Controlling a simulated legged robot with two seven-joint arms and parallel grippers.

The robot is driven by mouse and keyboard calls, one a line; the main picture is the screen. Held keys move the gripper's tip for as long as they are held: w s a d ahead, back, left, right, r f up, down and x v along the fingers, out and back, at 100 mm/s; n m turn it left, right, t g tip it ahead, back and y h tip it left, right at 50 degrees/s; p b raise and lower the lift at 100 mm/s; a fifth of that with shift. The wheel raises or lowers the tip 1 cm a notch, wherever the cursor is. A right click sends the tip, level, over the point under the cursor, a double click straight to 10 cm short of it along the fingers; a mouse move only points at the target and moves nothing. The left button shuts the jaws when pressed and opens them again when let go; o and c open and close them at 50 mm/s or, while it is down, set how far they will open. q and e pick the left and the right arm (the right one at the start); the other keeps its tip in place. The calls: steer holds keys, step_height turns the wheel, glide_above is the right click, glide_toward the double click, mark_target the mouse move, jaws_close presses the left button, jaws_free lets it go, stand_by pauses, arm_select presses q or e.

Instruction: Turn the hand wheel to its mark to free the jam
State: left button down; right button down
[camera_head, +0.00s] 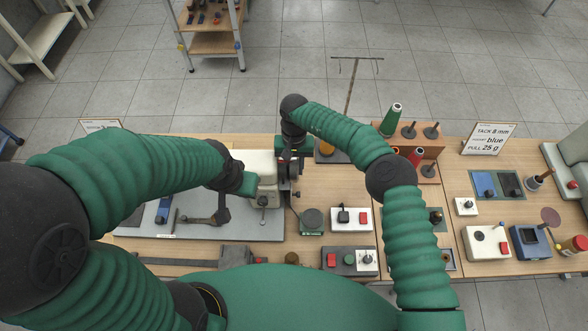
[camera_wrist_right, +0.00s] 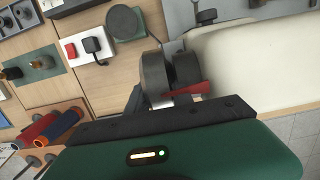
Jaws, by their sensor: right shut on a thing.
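The dark hand wheel (camera_wrist_right: 183,68) is at the end of the cream sewing machine (camera_wrist_right: 265,60) in the right wrist view. In the head view the machine (camera_head: 262,168) stands left of my right gripper (camera_head: 291,160). My right gripper is shut on the hand wheel, and its fingers largely hide it there. A red piece (camera_wrist_right: 190,90) lies across the wheel's near side in the wrist view; I cannot tell whether it is the mark. My left gripper (camera_head: 222,208) hangs over the machine's grey bed, beside a dark curved part; its jaws are unclear.
Thread cones (camera_head: 391,121) stand on a brown rack behind my right arm. A sign (camera_head: 488,138) stands farther right.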

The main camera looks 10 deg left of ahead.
steer(key=c, duration=1.5)
jaws_free()
steer(key=o, duration=0.4)
steer(key=shift+w+f, duration=0.1)
steer(key=shift+w, duration=0.05)
steer(key=shift+a, duration=0.1)
steer(key=shift+r, duration=0.2)
steer(key=r+b, duration=0.1)
steer(key=r, duration=0.2)
steer(key=w+r+b, duration=0.1)
steer(key=r, duration=0.3)
steer(key=r+b, duration=0.1)
steer(key=r, duration=0.2)
steer(key=shift+w+a+r, duration=0.25)
steer(key=shift+w, duration=0.1)
steer(key=r, duration=0.3)
steer(key=r+p, duration=0.1)
steer(key=r, duration=0.1)
steer(key=shift+w+a+r, duration=0.1)
steer(key=shift+w+r, duration=0.25)
